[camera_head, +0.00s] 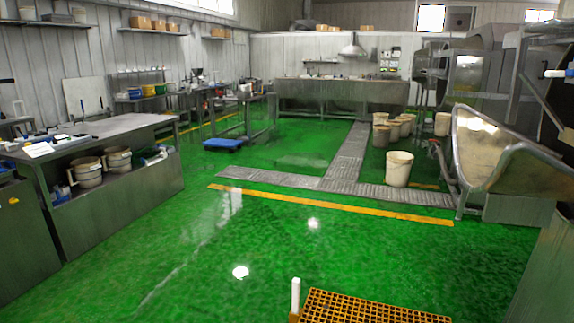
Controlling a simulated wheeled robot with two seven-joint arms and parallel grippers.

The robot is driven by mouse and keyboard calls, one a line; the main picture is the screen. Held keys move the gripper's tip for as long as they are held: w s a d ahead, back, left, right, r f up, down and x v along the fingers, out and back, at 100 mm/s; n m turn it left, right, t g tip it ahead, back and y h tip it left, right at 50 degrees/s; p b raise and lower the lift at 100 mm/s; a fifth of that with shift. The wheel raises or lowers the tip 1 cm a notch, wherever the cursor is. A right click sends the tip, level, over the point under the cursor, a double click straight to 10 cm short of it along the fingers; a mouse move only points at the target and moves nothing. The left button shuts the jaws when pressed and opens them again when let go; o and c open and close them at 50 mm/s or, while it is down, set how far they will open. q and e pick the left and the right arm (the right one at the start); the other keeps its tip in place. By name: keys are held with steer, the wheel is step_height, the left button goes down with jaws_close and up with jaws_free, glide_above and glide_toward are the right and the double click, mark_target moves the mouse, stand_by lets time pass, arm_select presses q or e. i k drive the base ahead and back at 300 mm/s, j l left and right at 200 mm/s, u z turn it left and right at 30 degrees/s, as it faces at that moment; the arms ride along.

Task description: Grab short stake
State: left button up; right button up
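I cannot tell for sure which thing is the short stake. A short white upright stick (296,295) stands at the left corner of an orange grate at the bottom of the view; its lower end meets a small brown-orange piece. A white rod with a blue part (557,73) shows at the far right edge, by the metal machine frame. Neither of my grippers is in view, so nothing shows of what they hold.
The orange grate (372,307) is at the bottom edge. A large metal drum or chute (505,150) stands at right. White buckets (399,169) stand near the floor drain (345,160). A metal table (110,130) is at left. The green floor in the middle is clear.

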mark_target(296, 282)
steer(key=u, duration=0.2)
steer(key=i+j+u, duration=0.25)
steer(key=j, duration=0.15)
steer(key=j+u, duration=0.25)
steer(key=j, duration=0.2)
steer(key=i+j+u, duration=0.45)
steer(key=j, duration=0.2)
steer(key=i+j+u, duration=0.15)
steer(key=i+j, duration=0.15)
steer(key=i, duration=0.15)
steer(key=i+j+u, duration=0.15)
steer(key=i, duration=0.3)
steer(key=i+z, duration=0.6)
steer(key=z, duration=0.15)
steer(key=i+j+z, duration=0.1)
steer(key=i+z, duration=0.25)
